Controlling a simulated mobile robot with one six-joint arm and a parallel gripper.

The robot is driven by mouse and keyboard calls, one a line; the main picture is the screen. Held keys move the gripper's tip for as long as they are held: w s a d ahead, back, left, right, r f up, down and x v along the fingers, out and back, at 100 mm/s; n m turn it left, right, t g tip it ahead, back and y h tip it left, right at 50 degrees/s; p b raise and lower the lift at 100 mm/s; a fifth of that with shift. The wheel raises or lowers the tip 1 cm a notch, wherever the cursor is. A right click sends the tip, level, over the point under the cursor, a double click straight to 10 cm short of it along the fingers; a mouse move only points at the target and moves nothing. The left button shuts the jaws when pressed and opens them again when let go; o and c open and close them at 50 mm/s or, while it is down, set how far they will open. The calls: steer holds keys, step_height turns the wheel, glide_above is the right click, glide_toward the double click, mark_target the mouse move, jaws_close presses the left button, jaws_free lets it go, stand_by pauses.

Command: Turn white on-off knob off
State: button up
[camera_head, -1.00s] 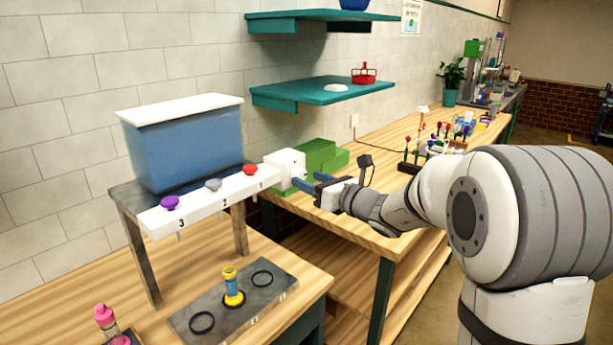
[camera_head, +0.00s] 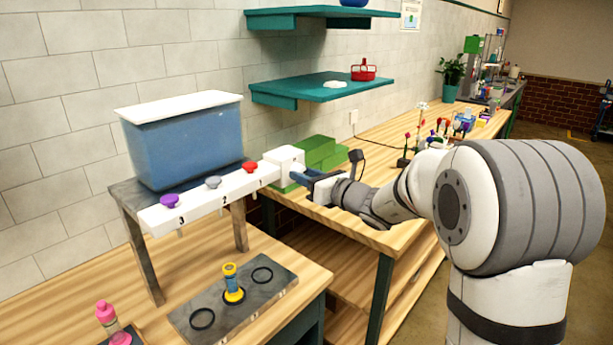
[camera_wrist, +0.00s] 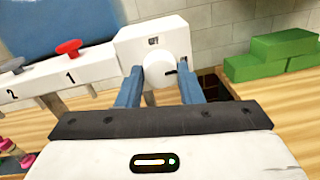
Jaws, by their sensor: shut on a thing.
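The white on-off knob (camera_wrist: 158,72) is round with a dark mark at its right side. It sits on the front of a white box (camera_wrist: 150,35) at the right end of the white tap bar, and a small label shows above it. My gripper (camera_wrist: 160,90) has its blue fingers on either side of the knob and is shut on it. In the head view my gripper (camera_head: 297,176) reaches the white box (camera_head: 283,163) from the right and hides the knob.
A blue tank (camera_head: 185,140) stands behind the bar with purple, grey and red knobs (camera_head: 249,167). Green blocks (camera_head: 318,153) lie right of the box. Below, a yellow-and-blue vial (camera_head: 231,283) stands on a grey plate (camera_head: 190,318). A teal shelf (camera_head: 322,89) hangs above.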

steer(key=shift+f+b, duration=0.15)
steer(key=shift+b, duration=0.65)
steer(key=shift+c, duration=0.2)
steer(key=shift+w+d+n+y+b, duration=0.1)
steer(key=shift+n+y+b, duration=0.25)
steer(key=shift+n+b, duration=5.55)
steer(key=shift+n+y+b, duration=0.35)
steer(key=shift+n+b, duration=2.85)
steer(key=shift+b, duration=5.35)
steer(key=o, duration=1)
